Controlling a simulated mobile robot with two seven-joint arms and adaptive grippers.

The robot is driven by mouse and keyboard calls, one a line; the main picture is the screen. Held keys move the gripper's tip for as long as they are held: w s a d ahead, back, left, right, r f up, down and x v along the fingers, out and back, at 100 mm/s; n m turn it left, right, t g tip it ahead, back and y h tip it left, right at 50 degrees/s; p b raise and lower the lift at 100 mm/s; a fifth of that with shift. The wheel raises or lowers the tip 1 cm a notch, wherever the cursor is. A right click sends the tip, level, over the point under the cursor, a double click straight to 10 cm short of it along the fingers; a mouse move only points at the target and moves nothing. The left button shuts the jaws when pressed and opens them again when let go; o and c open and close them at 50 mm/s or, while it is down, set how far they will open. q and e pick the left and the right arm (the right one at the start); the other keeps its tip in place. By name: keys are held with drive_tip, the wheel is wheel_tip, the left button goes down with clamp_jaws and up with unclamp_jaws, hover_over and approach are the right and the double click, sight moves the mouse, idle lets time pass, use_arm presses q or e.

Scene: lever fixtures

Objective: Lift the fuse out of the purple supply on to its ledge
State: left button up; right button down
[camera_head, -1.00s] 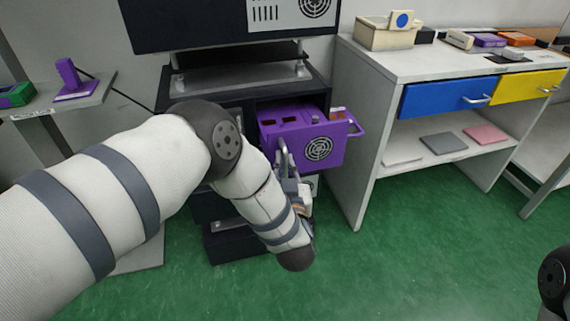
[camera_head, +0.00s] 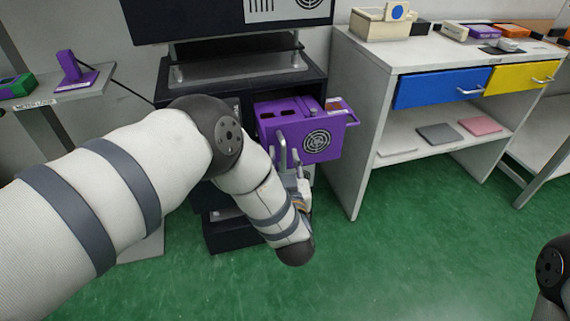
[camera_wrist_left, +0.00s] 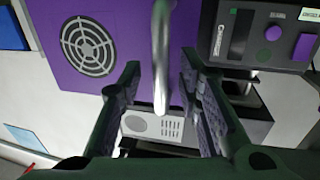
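The purple supply (camera_head: 284,124) juts out of the dark rack, with a round grille on its front and a silver bar handle (camera_head: 281,148) at its front left. Its top has dark and brownish openings; I cannot tell which part is the fuse. A ledge with a purple rail (camera_head: 345,107) shows at its right. My left gripper (camera_head: 299,182) is just below the supply's front, partly hidden by my arm. In the left wrist view the gripper (camera_wrist_left: 161,85) is open, its fingers apart on either side of the silver handle (camera_wrist_left: 160,50). My right gripper is out of view.
A white bench (camera_head: 375,62) with blue (camera_head: 440,90) and yellow drawers stands to the right. A side shelf (camera_head: 70,90) with a purple object (camera_head: 70,68) is at left. A dark unit (camera_head: 240,20) sits above the supply. Green floor in front is clear.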

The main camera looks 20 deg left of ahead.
use_arm(q)
drive_tip(key=v, duration=1.2)
drive_tip(key=shift+w, duration=0.1)
